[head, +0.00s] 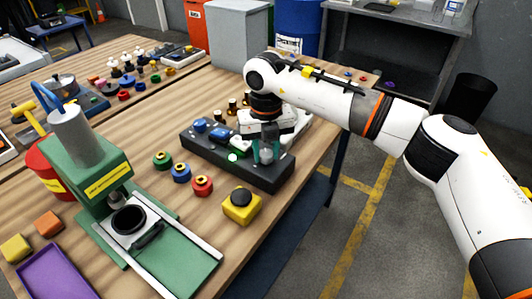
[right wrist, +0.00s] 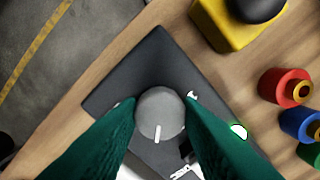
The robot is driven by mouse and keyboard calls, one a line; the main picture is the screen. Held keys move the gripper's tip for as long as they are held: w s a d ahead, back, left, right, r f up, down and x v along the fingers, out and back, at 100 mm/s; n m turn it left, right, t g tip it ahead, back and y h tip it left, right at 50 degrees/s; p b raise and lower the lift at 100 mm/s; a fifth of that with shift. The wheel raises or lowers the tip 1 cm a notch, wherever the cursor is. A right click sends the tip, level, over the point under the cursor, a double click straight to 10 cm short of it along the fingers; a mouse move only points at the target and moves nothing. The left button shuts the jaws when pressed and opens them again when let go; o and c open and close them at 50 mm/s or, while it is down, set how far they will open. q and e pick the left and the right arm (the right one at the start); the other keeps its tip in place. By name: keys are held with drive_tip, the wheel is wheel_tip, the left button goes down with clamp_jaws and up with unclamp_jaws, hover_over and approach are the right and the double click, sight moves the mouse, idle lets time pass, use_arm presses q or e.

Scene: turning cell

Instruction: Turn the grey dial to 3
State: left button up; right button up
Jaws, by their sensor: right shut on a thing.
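The grey dial (right wrist: 160,115) sits on a dark control box (head: 228,163). In the right wrist view its white pointer line points toward the bottom of the picture, slightly left. White marks show on the box around it, one at its upper right and one at its lower right, but they are too small or cut off to read surely. My right gripper (right wrist: 160,112) is shut on the dial, with a green finger on each side. My left gripper is not in view.
A lit green lamp (head: 233,157) and blue switches (head: 218,133) are on the box. A yellow box with a black button (head: 241,206) and red, blue and green round pieces (head: 181,173) stand in front. A green press (head: 100,175) is at left.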

sight(266, 153)
drive_tip(key=shift+m+b, duration=0.3)
drive_tip(key=shift+m, duration=0.6)
drive_tip(key=o, duration=1)
wheel_tip(266, 153, up, 12)
drive_tip(key=shift+r+b, duration=0.1)
drive_tip(key=shift+b, duration=0.55)
